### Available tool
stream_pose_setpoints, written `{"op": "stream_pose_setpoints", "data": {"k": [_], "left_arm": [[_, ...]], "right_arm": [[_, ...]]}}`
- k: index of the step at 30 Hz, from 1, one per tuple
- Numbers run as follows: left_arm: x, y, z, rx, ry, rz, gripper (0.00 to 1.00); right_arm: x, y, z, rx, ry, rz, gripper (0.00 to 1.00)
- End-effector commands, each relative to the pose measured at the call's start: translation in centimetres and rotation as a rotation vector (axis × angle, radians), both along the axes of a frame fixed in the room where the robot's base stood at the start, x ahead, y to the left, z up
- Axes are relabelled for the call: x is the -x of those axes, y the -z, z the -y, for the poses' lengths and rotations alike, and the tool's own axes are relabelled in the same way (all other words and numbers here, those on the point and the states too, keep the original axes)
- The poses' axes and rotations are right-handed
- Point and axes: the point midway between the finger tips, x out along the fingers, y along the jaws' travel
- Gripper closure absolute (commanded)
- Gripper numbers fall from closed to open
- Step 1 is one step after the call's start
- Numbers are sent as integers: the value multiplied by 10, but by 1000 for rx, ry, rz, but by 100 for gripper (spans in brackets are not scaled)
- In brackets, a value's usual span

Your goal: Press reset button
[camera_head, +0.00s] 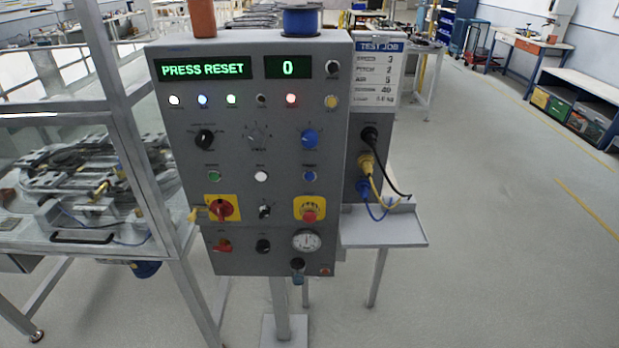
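A grey control panel (228,130) stands upright in the middle of the view. Its left display (203,69) reads PRESS RESET in green, and its right display (288,67) reads 0. A row of small push buttons sits mid-panel: a green button (214,176), a white button (261,177) and a blue button (309,176). Their labels are too small to read, so I cannot tell which is reset. A red emergency stop (309,216) sits on a yellow plate below the blue button. Neither of my grippers is in view.
Knobs, a red-yellow rotary switch (222,208) and a gauge (306,241) crowd the panel. A grey shelf (385,232) and cables (378,190) are on its right. A framed enclosure (70,150) stands left. Open floor (480,230) lies to the right.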

Motion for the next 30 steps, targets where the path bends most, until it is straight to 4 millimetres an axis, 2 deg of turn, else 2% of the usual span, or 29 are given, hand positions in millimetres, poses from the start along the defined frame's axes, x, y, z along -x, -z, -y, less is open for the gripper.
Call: {"op": "stream_pose_setpoints", "data": {"k": [1,6,9,30], "left_arm": [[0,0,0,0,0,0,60],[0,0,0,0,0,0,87],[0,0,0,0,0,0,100],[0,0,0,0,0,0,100]], "right_arm": [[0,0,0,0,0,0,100],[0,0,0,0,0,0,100],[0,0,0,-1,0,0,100],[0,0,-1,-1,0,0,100]]}}
